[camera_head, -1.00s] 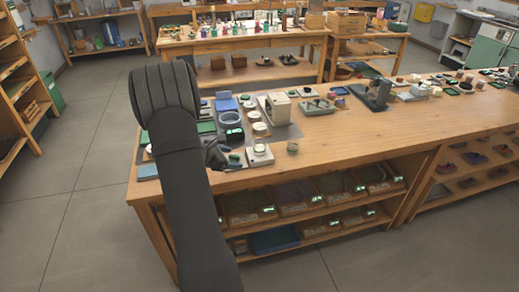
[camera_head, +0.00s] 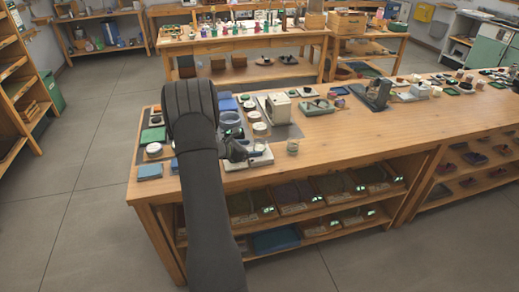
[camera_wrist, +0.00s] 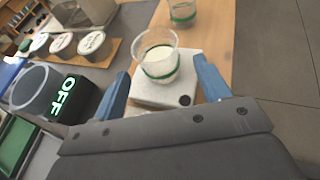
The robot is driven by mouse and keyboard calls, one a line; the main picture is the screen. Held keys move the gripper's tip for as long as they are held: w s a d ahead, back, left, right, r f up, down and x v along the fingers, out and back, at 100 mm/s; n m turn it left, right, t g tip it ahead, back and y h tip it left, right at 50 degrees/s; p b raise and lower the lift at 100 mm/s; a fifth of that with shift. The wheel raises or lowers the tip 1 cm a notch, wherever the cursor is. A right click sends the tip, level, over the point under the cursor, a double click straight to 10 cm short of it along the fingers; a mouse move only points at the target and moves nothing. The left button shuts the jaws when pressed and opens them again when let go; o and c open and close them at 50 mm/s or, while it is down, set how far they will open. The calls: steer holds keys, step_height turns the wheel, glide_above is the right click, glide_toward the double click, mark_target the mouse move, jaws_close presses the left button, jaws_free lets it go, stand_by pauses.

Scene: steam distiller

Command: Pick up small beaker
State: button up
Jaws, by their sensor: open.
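A clear beaker (camera_wrist: 158,56) with a green band and pale contents stands upright on a white block (camera_wrist: 168,92) in the wrist view. My gripper (camera_wrist: 161,70) is open, its blue fingers on either side of this beaker's lower part and the block, with no clear contact visible. A second glass (camera_wrist: 183,10) with a green band stands on the bare wood beyond; in the head view it is the small glass (camera_head: 292,146) right of the block. I cannot tell which of the two is the small beaker. In the head view my gripper (camera_head: 240,150) partly hides the first beaker.
A black box (camera_wrist: 66,98) with a lit green "OFF" and a clear round vessel (camera_wrist: 28,86) stand close on the left. Several white-lidded jars (camera_wrist: 62,44) stand behind them. The wooden tabletop (camera_head: 345,136) right of the second glass is clear.

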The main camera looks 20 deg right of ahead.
mark_target(255, 147)
steer(key=shift+x, duration=2.7)
steer(key=shift+a+f, duration=0.1)
steer(key=shift+f, duration=0.1)
steer(key=c, duration=1.1)
steer(key=shift+r, duration=0.2)
